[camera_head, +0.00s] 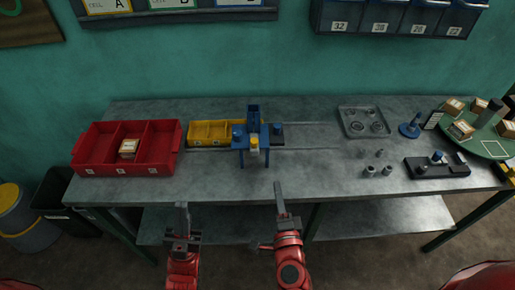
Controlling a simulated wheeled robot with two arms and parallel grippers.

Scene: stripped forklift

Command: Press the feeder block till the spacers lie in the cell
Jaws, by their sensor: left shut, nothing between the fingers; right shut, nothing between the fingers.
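A blue feeder stand (254,113) with an upright chute is on the middle of the grey bench. A small yellow piece (254,144) shows at its front. A dark block (277,131) sits at its right side; I cannot tell which part is the feeder block. A yellow divided tray (212,122) is just left of the stand; its contents are too small to tell. I cannot make out the spacers. My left gripper (182,206) is shut and empty in front of the bench. My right gripper (280,188) is shut and empty near the front edge, apart from the stand.
A red three-compartment bin (92,155) at left holds a small box (128,149) in its middle compartment. A grey tray (345,112), small metal cylinders (370,171), a black fixture (455,170) and a green turntable (475,146) with boxes are at right. Rails run behind the stand.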

